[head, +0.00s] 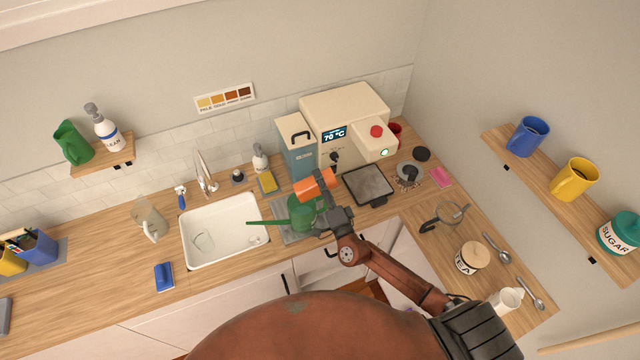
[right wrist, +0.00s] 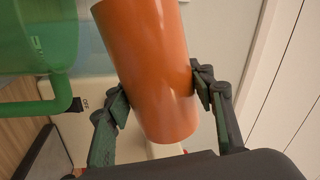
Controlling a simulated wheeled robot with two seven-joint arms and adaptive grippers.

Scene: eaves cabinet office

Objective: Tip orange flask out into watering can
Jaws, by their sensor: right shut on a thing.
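The orange flask (head: 313,186) is held by my right gripper (head: 328,212), whose fingers are shut on its sides. In the head view the flask lies tilted well over, close to sideways, above the green watering can (head: 302,216). The can stands on a grey mat right of the sink, its long spout pointing left. In the right wrist view the flask (right wrist: 150,65) fills the middle between both fingers, and part of the watering can (right wrist: 38,35) shows at upper left. The flask's mouth and any flow are not clearly visible. My left gripper is out of view.
The white sink (head: 225,250) is left of the can. A cream machine (head: 345,108) reading 70 °C and a blue box (head: 297,150) stand behind. A dark tray (head: 368,183) lies to the right. A glass jug (head: 450,214) and tea jar (head: 472,257) stand farther right.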

